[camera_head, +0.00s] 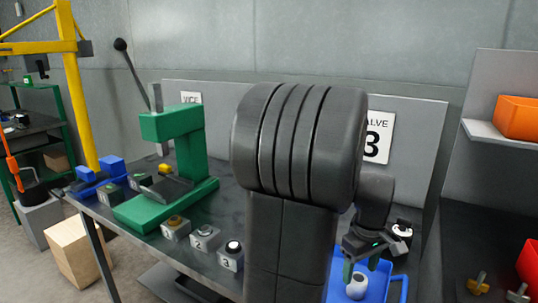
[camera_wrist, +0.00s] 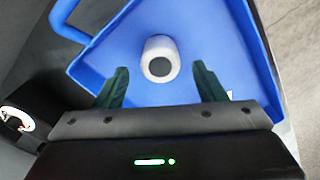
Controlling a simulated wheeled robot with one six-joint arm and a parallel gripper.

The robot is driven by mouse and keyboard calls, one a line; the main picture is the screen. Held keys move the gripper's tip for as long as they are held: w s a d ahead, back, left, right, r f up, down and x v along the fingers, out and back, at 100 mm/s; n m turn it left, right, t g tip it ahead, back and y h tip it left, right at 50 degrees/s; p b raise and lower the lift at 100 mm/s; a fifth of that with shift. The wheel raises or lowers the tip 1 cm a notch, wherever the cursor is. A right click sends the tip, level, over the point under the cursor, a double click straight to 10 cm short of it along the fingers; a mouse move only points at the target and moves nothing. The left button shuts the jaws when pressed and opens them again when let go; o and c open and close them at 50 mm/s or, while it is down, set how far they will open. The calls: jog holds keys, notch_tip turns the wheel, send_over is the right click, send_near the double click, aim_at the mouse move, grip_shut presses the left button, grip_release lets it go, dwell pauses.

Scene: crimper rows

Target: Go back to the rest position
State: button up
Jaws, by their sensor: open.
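My gripper (camera_head: 360,262) is low over the blue tray (camera_head: 381,282) at the right end of the workbench. In the wrist view its two dark green fingers stand apart, so my gripper (camera_wrist: 161,73) is open with nothing clamped. A white round part with a dark centre (camera_wrist: 160,59) lies in the blue tray (camera_wrist: 217,35), just beyond the fingertips and in line with the gap. The white part also shows below the fingers in the head view (camera_head: 357,287). My own arm hides the middle of the bench.
A green press (camera_head: 195,160) stands left on the bench (camera_head: 120,222), with numbered button blocks (camera_head: 205,238) in front. A blue fixture (camera_head: 96,178) sits at its left end. A black device with a white face (camera_head: 402,231) is beside my gripper. A shelf with an orange bin (camera_head: 516,117) is right.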

aim_at(359, 278)
notch_tip(359, 278, down, 5)
jog(key=shift+s+f, duration=0.1)
jog(key=shift+f, duration=0.1)
jog(key=shift+r, duration=1.75)
